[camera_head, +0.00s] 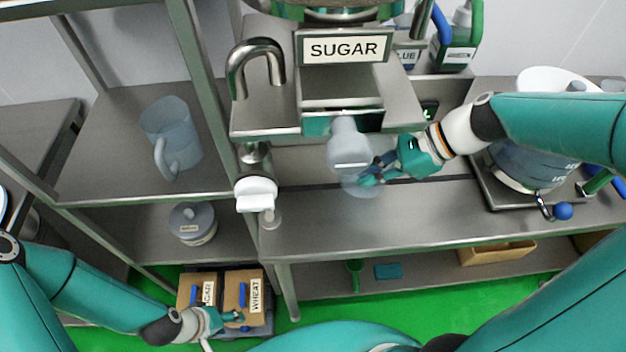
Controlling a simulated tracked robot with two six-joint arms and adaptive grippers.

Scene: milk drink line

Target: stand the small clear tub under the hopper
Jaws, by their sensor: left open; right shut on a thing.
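The hopper (343,88) is a metal box with a SUGAR sign (343,47). A pale spout (349,150) hangs from its underside. The small clear tub (358,188) is see-through and hard to make out, just below the spout in the picture. My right gripper (371,176) is shut on the tub's right side. Whether the tub touches the metal counter (330,229) cannot be told, and the spout hides part of it. My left gripper (238,316) is open and low at the left, in front of the boxes on the floor level.
A clear jug (171,138) stands on the left shelf, with a lidded jar (193,223) below. A WHEAT box (244,297) sits low. A large kettle-like vessel (523,168) stands on the counter at right. A metal hook pipe (255,65) is left of the sign. The counter front is clear.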

